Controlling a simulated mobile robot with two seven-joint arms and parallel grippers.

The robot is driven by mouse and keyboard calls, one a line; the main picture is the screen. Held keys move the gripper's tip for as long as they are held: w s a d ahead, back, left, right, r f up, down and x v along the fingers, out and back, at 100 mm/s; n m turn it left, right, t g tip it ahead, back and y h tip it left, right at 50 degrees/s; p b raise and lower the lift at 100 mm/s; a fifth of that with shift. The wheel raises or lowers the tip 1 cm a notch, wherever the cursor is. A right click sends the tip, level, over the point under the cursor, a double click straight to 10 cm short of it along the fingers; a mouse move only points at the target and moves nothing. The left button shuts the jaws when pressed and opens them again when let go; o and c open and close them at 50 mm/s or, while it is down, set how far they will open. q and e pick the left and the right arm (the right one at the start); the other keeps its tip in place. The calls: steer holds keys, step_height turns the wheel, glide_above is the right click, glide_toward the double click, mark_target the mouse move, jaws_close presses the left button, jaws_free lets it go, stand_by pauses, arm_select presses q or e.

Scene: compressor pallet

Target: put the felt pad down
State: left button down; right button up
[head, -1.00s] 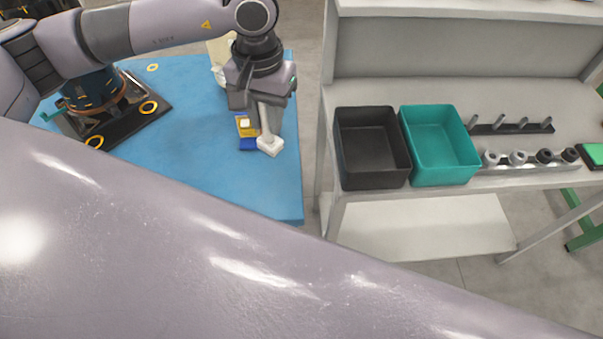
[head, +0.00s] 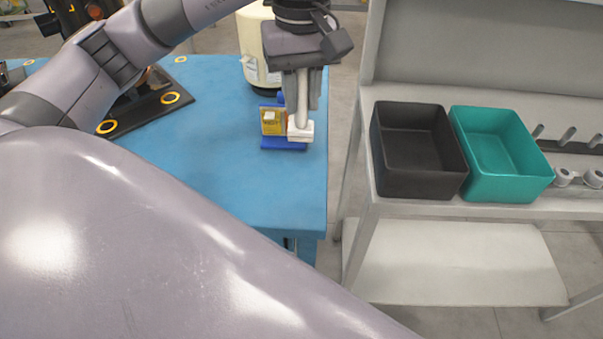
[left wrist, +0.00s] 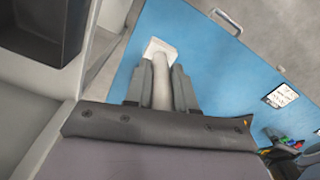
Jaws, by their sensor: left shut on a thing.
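The felt pad (head: 300,131) is a white square block on a pale round handle. My left gripper (head: 301,92) points down and is shut on the handle. The pad hangs at the right side of a small blue holder (head: 284,145) with a yellow box (head: 272,121) in it. I cannot tell whether the pad touches the holder or hangs just above it. In the left wrist view, the pad (left wrist: 160,48) sticks out beyond the gripper (left wrist: 161,78), with the blue table top behind it. My right gripper is not in view.
The blue table (head: 215,160) has free room in front of the holder. A cream canister (head: 252,60) stands behind it. A black bin (head: 415,150) and a teal bin (head: 500,155) stand on the grey bench to the right.

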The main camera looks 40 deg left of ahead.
mark_target(302, 126)
arm_select(q)
step_height(302, 126, down, 17)
steer(key=shift+f+b, duration=0.1)
steer(key=shift+b, duration=0.3)
steer(key=shift+f, duration=0.2)
steer(key=c, duration=0.9)
jaws_free()
steer(key=shift+r, duration=0.1)
steer(key=shift+c, duration=0.2)
steer(key=shift+r, duration=0.1)
steer(key=shift+r, duration=0.2)
step_height(302, 126, up, 12)
steer(key=shift+f, duration=0.15)
